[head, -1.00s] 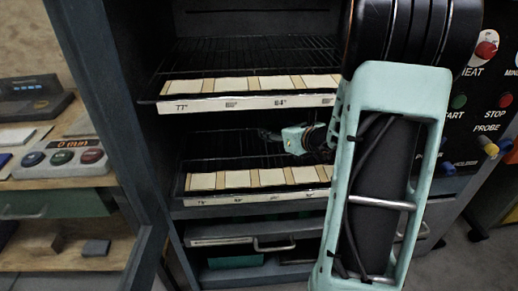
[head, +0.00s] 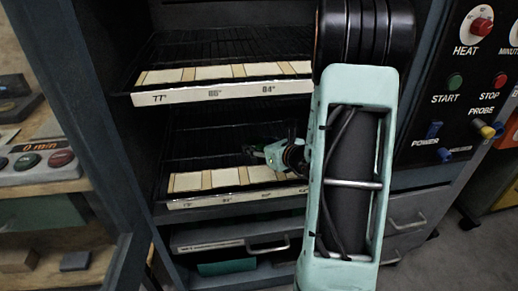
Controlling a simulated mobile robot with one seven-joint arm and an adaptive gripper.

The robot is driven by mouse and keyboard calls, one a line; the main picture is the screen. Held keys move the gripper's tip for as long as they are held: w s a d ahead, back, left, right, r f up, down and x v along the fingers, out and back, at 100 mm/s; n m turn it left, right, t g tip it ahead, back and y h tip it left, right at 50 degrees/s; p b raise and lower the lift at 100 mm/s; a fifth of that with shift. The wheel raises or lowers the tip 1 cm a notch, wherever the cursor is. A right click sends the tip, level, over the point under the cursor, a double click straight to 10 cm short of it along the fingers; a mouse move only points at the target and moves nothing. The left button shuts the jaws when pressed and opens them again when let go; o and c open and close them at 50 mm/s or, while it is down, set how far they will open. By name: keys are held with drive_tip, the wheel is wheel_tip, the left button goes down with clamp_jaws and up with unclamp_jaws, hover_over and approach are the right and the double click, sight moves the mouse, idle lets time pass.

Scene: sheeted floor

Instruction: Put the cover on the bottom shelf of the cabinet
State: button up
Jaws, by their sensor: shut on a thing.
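The cabinet (head: 150,95) stands open in front of me, with wire racks inside. My gripper (head: 256,152) is small in the view, inside the cabinet, over the lower wire rack (head: 205,146) and below the upper one. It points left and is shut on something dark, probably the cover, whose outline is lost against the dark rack. My arm hides the right side of the racks. Below the lower rack is a closed drawer (head: 210,245), and under it an open space holding a flat teal piece (head: 227,267).
The upper rack (head: 225,52) is close above my gripper. Pale tiles line the front of both racks, behind labelled strips. The control panel (head: 470,100) with knobs is right. The open cabinet door (head: 95,225) and a wooden shelf unit (head: 50,190) are left.

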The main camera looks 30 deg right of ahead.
drive_tip(key=shift+f, duration=0.2)
drive_tip(key=o, duration=1.3)
drive_tip(key=shift+r, duration=0.2)
drive_tip(key=p+v, duration=0.3)
drive_tip(key=v, duration=0.7)
drive_tip(key=shift+s+d+r, duration=0.1)
drive_tip(key=shift+s+r, duration=0.1)
drive_tip(key=shift+s, duration=0.1)
drive_tip(key=shift+s+r, duration=0.15)
drive_tip(key=shift+s, duration=0.45)
